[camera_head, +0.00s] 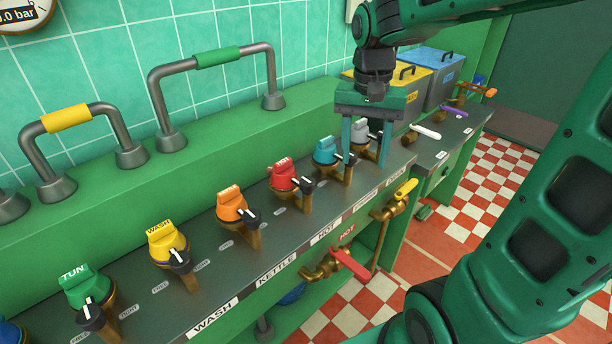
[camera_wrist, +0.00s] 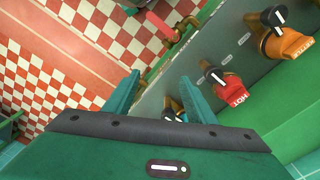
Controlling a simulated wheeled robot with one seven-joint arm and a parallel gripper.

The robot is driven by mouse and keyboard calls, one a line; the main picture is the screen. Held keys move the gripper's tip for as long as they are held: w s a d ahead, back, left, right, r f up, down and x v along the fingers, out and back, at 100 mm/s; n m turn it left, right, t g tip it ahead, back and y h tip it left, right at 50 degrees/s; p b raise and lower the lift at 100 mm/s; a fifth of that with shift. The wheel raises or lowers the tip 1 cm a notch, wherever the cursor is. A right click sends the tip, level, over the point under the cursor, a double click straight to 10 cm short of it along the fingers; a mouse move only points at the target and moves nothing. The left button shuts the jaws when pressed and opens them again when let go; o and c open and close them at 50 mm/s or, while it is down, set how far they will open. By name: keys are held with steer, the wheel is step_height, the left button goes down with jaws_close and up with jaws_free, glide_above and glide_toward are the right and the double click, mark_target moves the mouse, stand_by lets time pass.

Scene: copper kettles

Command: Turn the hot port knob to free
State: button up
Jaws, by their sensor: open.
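The hot port knob (camera_head: 284,178) is red, with a black pointer piece marked by a white line, on a brass stem on the grey panel. It also shows in the wrist view (camera_wrist: 232,88), where its HOT lettering is readable. Its exact setting is too small to tell. My gripper (camera_head: 366,158) is open, fingers pointing down, above the panel to the right of the red knob. It is over the grey knob (camera_head: 360,131) and beside the teal knob (camera_head: 325,150). In the wrist view my gripper (camera_wrist: 158,80) has nothing visibly held, and the red knob lies outside its fingers.
An orange knob (camera_head: 232,206), a yellow knob (camera_head: 165,240) and a green knob (camera_head: 84,286) line the panel to the left. A red valve lever (camera_head: 352,264) sits below the panel front. Pipe handles (camera_head: 216,57) rise behind. Blue and yellow bins stand at the back right.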

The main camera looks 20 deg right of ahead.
glide_above(307, 181)
steer(key=shift+m, duration=0.3)
step_height(307, 181, down, 10)
steer(key=shift+w+f, duration=0.1)
steer(key=shift+c, duration=0.6)
steer(key=c, duration=0.9)
